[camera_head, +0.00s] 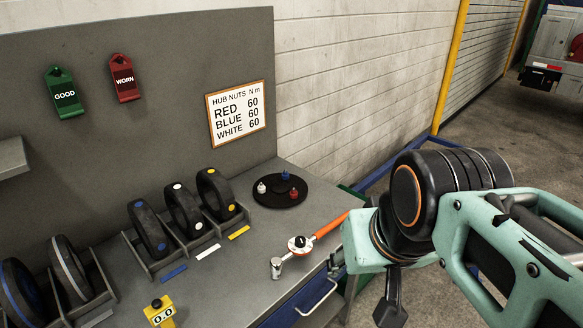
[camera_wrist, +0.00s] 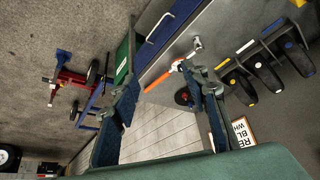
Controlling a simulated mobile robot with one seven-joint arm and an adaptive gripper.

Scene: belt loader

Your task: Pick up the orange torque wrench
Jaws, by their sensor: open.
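The orange torque wrench (camera_head: 329,226) lies on the grey bench near its front edge. In the head view my arm comes in from the right and covers the handle's far end; the gripper is partly hidden there, beside the handle end. I cannot tell whether a finger touches the wrench.
Behind the wrench is a round black tray (camera_head: 266,196) with coloured nuts. Several black wheels stand in racks (camera_head: 190,245) to the left. A yellow gauge (camera_head: 160,311) reading 0.0 is at the front. A blue drawer (camera_head: 303,300) with a handle is under the bench edge. A sign (camera_head: 237,113) hangs behind.

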